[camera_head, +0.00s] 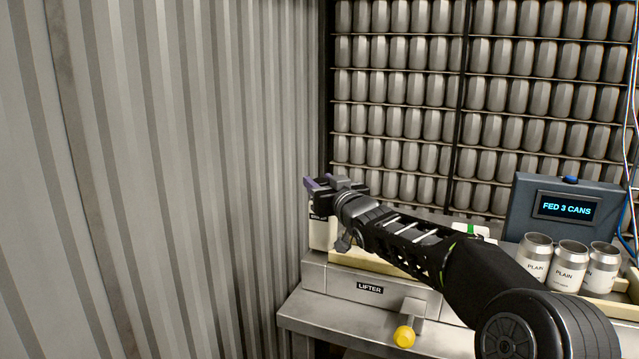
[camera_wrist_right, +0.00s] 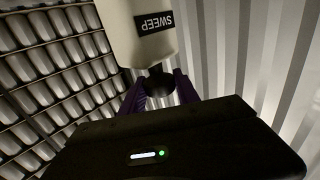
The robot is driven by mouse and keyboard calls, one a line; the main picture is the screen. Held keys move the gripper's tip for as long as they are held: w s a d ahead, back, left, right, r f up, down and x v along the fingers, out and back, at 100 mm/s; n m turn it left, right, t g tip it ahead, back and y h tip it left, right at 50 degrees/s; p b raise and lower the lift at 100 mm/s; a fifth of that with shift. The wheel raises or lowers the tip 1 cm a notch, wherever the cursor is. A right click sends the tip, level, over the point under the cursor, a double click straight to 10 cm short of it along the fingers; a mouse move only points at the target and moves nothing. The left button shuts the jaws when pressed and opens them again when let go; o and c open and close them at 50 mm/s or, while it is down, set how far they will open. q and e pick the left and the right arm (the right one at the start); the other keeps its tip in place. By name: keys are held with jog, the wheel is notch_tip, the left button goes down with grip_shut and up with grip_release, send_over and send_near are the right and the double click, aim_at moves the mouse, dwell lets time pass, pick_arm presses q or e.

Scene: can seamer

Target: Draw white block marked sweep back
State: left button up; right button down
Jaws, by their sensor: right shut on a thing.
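The white block marked SWEEP (camera_wrist_right: 135,30) shows at the top of the right wrist view, its dark label upside down there. In the head view its pale side (camera_head: 318,235) shows at the left end of the lifter unit, partly hidden by my right gripper. My right gripper (camera_head: 322,183) is at the block's top. In the wrist view its purple fingers (camera_wrist_right: 160,88) are shut on a dark round knob (camera_wrist_right: 158,80) at the block's end. My left gripper is not in view.
The grey LIFTER box (camera_head: 330,283) sits on a metal table (camera_head: 310,322), with a yellow ball lever (camera_head: 404,336) in front. Several PLAIN cans (camera_head: 569,265) stand at the right below a display reading FED 3 CANS (camera_head: 566,208). A corrugated wall (camera_head: 180,180) rises close at the left.

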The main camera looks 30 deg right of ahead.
jog(key=shift+a+r, duration=0.15)
jog(key=c, duration=0.9)
grip_release()
jog(key=shift+w+a, duration=0.1)
jog(key=shift+w, duration=0.15)
jog(key=shift+s, duration=0.1)
jog(key=shift+s, duration=0.5)
jog(key=s, duration=0.3)
jog(key=s+a, duration=0.1)
jog(key=s, duration=0.2)
jog(key=shift+s+a+b, duration=0.15)
jog(key=shift+s+b, duration=0.15)
jog(key=shift+b, duration=0.1)
